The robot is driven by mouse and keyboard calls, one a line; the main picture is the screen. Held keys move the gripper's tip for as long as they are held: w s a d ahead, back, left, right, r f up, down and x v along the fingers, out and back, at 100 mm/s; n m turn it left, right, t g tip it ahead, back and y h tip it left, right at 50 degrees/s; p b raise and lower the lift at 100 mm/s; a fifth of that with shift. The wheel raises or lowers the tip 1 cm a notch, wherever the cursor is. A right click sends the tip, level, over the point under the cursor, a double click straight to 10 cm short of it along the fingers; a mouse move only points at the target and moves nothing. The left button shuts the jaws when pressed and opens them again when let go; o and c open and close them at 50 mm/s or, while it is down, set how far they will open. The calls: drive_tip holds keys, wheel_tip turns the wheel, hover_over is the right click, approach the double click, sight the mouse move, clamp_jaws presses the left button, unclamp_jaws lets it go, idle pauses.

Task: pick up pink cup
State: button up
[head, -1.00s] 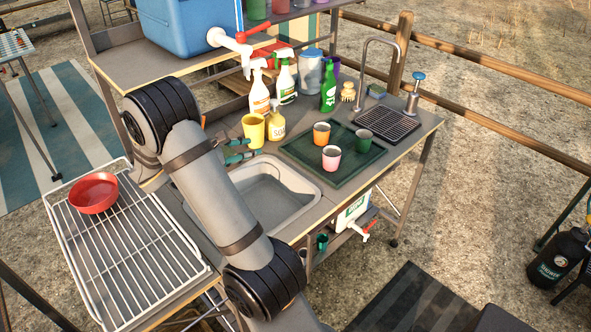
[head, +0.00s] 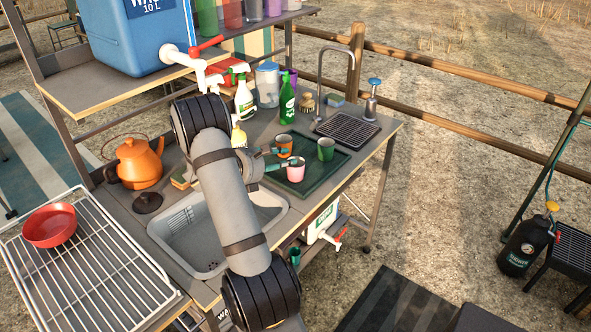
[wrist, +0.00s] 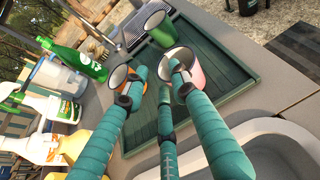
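The pink cup (head: 296,171) stands upright near the front edge of a dark green tray (head: 333,172). In the wrist view the pink cup (wrist: 197,75) is partly hidden by the right teal finger. My gripper (head: 273,159) is at the tray's left side, left of the pink cup. Its teal fingers (wrist: 156,72) are spread apart with nothing held between them. The right fingertip overlaps the pink cup's rim; whether it touches is unclear. The left fingertip overlaps the orange cup (wrist: 117,77), which stands behind the pink one.
A green cup (head: 326,149) stands right of the pink cup. The orange cup (head: 284,145) is close to the gripper. Spray bottles (head: 244,100) and a green bottle (head: 287,104) stand behind. The sink (head: 196,246) lies at the left front. The tray's right part is clear.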

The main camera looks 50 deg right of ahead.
drive_tip(key=shift+s+d+f, duration=0.15)
drive_tip(key=shift+d+f, duration=0.05)
drive_tip(key=shift+d, duration=0.4)
drive_tip(key=shift+a, duration=0.1)
drive_tip(key=shift+c, duration=0.6)
clamp_jaws()
